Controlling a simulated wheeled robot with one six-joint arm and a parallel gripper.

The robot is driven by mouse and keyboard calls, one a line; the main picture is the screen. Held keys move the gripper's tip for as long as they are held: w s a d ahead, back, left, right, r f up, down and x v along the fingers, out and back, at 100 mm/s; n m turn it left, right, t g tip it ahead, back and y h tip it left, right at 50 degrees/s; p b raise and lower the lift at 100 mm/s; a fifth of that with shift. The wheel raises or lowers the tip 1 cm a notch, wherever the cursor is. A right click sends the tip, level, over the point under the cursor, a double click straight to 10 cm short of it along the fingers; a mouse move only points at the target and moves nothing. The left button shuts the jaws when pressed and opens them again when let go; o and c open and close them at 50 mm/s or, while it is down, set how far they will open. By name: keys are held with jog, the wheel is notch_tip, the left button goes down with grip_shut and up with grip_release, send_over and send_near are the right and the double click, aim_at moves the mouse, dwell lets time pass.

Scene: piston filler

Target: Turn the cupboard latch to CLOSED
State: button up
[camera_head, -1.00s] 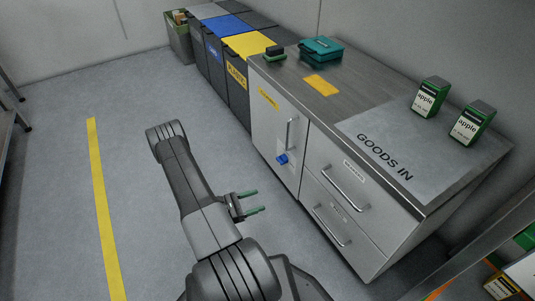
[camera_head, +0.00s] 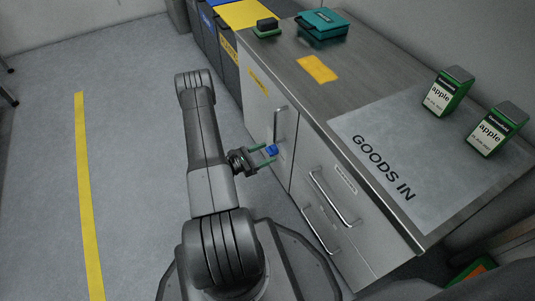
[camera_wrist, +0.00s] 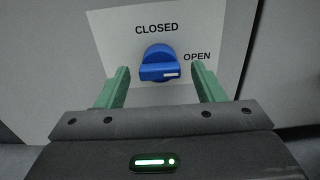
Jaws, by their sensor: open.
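The blue latch knob (camera_wrist: 157,64) sits on a white label plate (camera_wrist: 112,38) on the cupboard door. CLOSED is printed above the knob and OPEN at its right. The knob's white mark lies at its right end, pointing toward OPEN. In the head view the knob (camera_head: 271,150) shows low on the grey cupboard door (camera_head: 258,108). My gripper (camera_wrist: 162,82) is open, with one green finger on each side of the knob in the wrist view. I cannot tell whether the fingers touch it. The head view also shows my gripper (camera_head: 268,154) at the door.
A vertical door handle (camera_head: 278,123) is just above the knob. Drawers with bar handles (camera_head: 334,197) are to the right. The worktop (camera_head: 300,105) holds a teal case (camera_head: 322,24) and two green apple boxes (camera_head: 448,92). Open floor (camera_head: 130,130) lies to the left.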

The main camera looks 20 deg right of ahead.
jog(key=shift+w+d, duration=0.1)
jog(key=shift+d, duration=0.7)
jog(key=c, duration=1.3)
grip_shut()
